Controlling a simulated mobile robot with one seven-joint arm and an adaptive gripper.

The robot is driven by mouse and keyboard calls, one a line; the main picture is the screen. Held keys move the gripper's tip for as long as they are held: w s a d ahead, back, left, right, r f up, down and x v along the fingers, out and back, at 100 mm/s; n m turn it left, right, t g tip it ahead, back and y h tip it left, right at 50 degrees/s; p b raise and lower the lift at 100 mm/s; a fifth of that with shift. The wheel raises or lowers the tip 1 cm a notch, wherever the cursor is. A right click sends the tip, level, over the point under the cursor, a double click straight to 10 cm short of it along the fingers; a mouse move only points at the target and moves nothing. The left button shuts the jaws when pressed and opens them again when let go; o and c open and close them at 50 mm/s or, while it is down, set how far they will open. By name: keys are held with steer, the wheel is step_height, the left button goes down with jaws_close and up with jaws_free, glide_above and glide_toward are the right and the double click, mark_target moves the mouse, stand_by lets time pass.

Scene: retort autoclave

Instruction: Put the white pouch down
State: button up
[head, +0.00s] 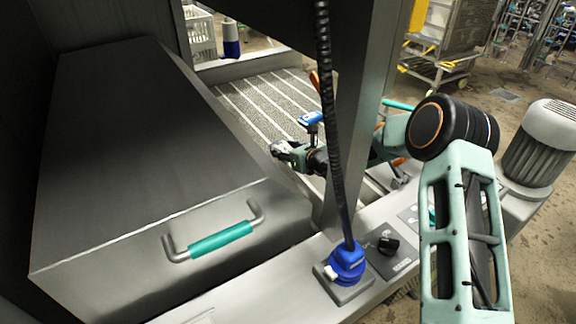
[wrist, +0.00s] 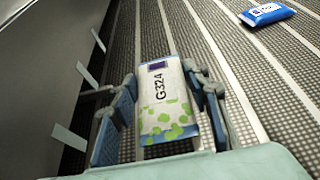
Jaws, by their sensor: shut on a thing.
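The white pouch (wrist: 163,105) has green spots, a dark purple patch and the label G324. In the head view my gripper (head: 280,150) is over the striped grating, close to the right side of the big steel box. The pouch is small and hard to make out there. I cannot tell whether its underside touches the grating.
The striped grating (head: 262,97) has bare room ahead of my gripper. A blue pouch (wrist: 267,13) lies on it, ahead and right in the wrist view. The steel box (head: 130,130) with a teal handle (head: 221,238) stands left. A grey post (head: 357,110) and black hose (head: 328,90) stand nearby.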

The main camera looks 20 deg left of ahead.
mark_target(285, 169)
steer(key=shift+f+b, duration=0.3)
steer(key=shift+f, duration=2.65)
steer(key=shift+f, duration=0.2)
steer(key=o, duration=1.2)
steer(key=shift+r, duration=0.15)
